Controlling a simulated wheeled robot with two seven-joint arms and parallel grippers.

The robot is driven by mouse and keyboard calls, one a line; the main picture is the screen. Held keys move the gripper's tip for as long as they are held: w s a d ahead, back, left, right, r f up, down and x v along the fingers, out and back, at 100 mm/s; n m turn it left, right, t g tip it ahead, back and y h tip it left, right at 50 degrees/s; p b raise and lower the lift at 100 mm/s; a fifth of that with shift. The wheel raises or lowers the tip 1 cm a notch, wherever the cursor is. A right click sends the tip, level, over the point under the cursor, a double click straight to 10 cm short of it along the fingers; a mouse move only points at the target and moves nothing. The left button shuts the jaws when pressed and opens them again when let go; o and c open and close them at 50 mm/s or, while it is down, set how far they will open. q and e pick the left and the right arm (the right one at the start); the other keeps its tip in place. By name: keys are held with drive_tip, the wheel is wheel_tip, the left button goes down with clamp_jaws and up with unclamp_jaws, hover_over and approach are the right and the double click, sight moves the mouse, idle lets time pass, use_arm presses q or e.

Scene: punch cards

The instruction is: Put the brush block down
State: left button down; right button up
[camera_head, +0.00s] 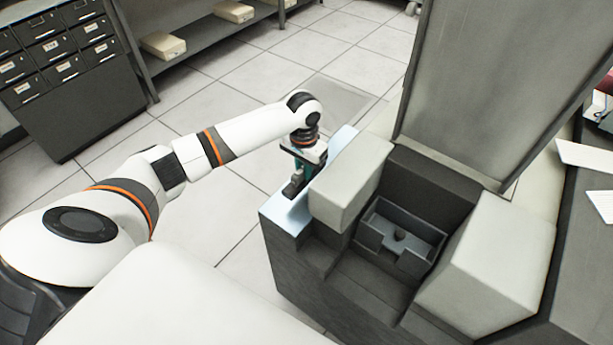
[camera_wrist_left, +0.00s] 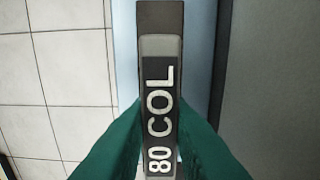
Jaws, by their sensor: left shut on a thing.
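The brush block (camera_head: 293,188) is a dark, narrow block. In the left wrist view the block (camera_wrist_left: 160,85) shows a top face with white "80 COL" lettering. My left gripper (camera_head: 304,172) is shut on it, with a green finger on either side in the wrist view (camera_wrist_left: 160,140). The block is over the pale metal ledge (camera_head: 283,213) on the left side of the grey machine. I cannot tell whether its underside touches the ledge. My right gripper is not in view.
A light grey box-shaped housing (camera_head: 349,184) stands right beside the ledge. A dark open tray (camera_head: 400,240) sits in the machine's recess, with another pale housing (camera_head: 485,265) to its right. A tall grey panel (camera_head: 500,80) rises behind. Tiled floor (camera_head: 225,95) lies to the left.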

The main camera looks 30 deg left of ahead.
use_arm(q)
drive_tip(key=shift+d+f, duration=0.1)
drive_tip(key=shift+f, duration=1.7)
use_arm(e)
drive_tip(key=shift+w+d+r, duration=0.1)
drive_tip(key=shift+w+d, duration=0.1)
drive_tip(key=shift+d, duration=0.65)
use_arm(q)
drive_tip(key=c, duration=1.3)
unclamp_jaws()
drive_tip(key=shift+f, duration=0.1)
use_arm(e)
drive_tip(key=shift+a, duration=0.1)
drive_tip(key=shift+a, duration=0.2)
use_arm(q)
drive_tip(key=shift+r, duration=0.4)
wheel_tip(320, 180, up, 11)
drive_tip(key=shift+f, duration=0.2)
drive_tip(key=shift+r, duration=0.4)
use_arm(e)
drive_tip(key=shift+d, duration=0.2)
